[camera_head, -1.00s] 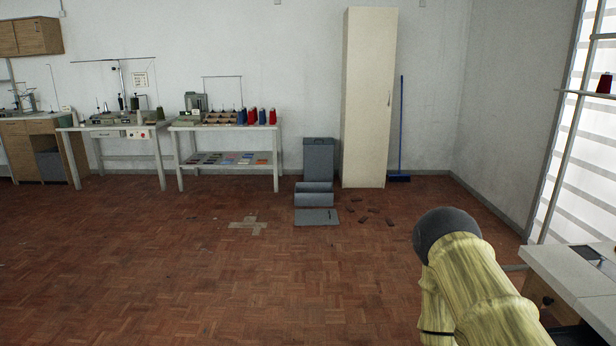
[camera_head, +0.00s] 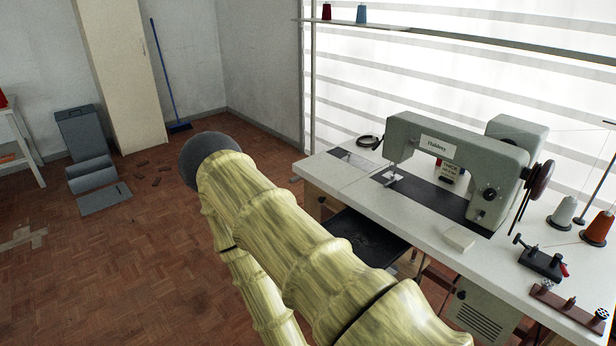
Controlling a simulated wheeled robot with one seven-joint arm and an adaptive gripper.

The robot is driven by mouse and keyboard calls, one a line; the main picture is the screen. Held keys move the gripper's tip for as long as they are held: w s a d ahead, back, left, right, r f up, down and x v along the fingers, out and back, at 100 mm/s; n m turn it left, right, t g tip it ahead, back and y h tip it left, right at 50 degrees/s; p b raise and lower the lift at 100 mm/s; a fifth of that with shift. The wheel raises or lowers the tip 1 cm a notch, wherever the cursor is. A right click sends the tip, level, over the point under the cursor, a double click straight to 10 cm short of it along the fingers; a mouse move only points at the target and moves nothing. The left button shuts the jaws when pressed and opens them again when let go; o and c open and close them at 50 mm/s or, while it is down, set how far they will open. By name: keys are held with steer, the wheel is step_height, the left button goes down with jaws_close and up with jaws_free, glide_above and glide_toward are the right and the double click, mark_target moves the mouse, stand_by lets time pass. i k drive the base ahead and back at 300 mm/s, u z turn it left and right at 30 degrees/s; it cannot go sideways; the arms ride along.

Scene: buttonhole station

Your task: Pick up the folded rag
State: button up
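A small pale, flat block (camera_head: 460,238) lies on the white sewing table, in front of the sewing machine's right end. It looks like the folded rag, but it is too small to be sure. My arm, in a yellow cover with a dark rounded end, crosses the lower middle of the view, left of the table. My gripper is not in view, so its state and anything in it are hidden.
The sewing machine (camera_head: 455,165) stands on the white table (camera_head: 345,180). Thread cones (camera_head: 598,228), a small dark clamp-like tool (camera_head: 540,258) and a brown rack (camera_head: 568,308) crowd its right side. A black tray (camera_head: 365,240) hangs below the front edge. Open parquet floor lies left.

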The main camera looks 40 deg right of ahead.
mark_target(456, 237)
steer(key=z, duration=1.55)
steer(key=i, duration=0.15)
steer(key=z, duration=0.8)
